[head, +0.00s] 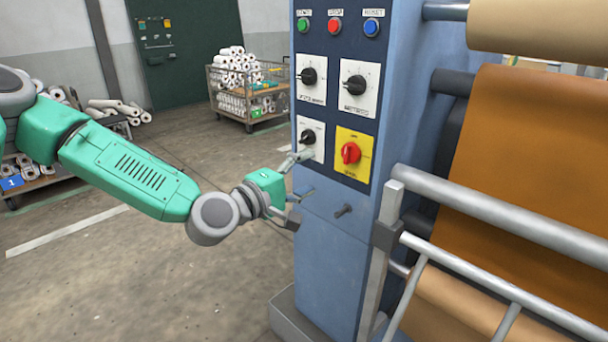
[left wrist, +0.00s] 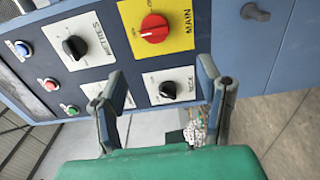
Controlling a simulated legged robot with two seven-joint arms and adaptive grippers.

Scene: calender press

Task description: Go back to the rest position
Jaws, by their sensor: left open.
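My left arm reaches in from the left in the head view, and its green and grey left gripper (head: 296,187) is in front of the blue press cabinet, by the lower knobs. The left wrist view shows its two fingers (left wrist: 163,100) spread apart with nothing between them. Beyond the fingers is the control panel, with a black knob (left wrist: 170,89) on a white plate and the red main switch (left wrist: 154,28) on a yellow plate. In the head view the red switch (head: 351,153) is just right of the gripper. My right gripper is not in view.
The blue cabinet (head: 335,250) carries green, red and blue buttons on top. Metal rails (head: 500,215) and orange-brown sheet (head: 540,150) on rollers fill the right side. A cart with white rolls (head: 245,90) stands behind. The floor at left centre is open.

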